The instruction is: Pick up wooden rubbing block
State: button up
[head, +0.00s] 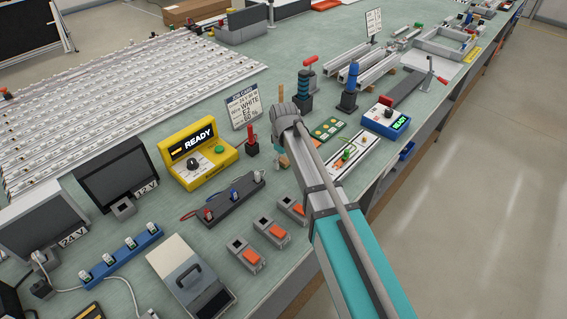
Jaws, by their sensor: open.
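My arm reaches in from the lower right, and its grey wrist hangs over the middle of the bench. My gripper (280,147) is below the wrist, open, and mostly hidden by it. A small tan, wood-coloured piece (284,161) shows just under the wrist, close to the gripper; it may be the wooden rubbing block, but most of it is covered. I cannot tell whether the fingers touch it. Another thin tan upright piece (281,92) shows just behind the wrist.
A yellow READY box (198,152) and a dark red-handled tool (251,140) stand left of my wrist. A green board (327,128) and a pale tray (353,156) lie to the right. Orange-switch boxes (270,231) sit nearer. LED strips (120,95) fill the back left.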

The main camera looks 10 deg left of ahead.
aim_at(284, 159)
jog(key=c, duration=1)
jog(key=shift+r, duration=0.2)
jog(key=shift+c, duration=0.2)
notch_tip(284, 159, up, 3)
jog(key=p, duration=0.3)
jog(key=s+r+p, duration=0.9)
jog(key=s+p, duration=0.1)
jog(key=s, duration=0.4)
jog(key=shift+r, duration=0.35)
